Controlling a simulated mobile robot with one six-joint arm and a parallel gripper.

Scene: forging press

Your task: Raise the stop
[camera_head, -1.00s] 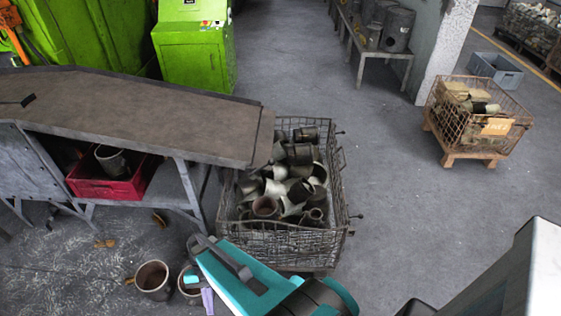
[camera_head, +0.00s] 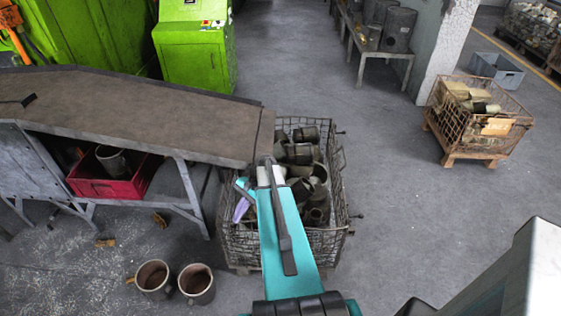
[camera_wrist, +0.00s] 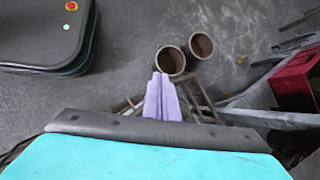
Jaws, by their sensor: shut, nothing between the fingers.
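I cannot pick out the stop for certain. A small dark piece (camera_head: 28,100) lies on the left part of the grey-brown bench top (camera_head: 140,112), and I cannot tell if it is the stop. My gripper (camera_head: 241,210) has purple fingers and is over the left side of the wire basket (camera_head: 283,245), to the right of the bench legs. In the wrist view the fingers (camera_wrist: 162,98) are together and empty. The teal arm hides part of the basket.
Two round pots (camera_head: 153,279) (camera_head: 197,284) stand on the floor at lower left. A red crate (camera_head: 92,187) sits under the bench. A green cabinet (camera_head: 192,55) stands behind. Another wire crate (camera_head: 467,130) is at right. Floor between the crates is clear.

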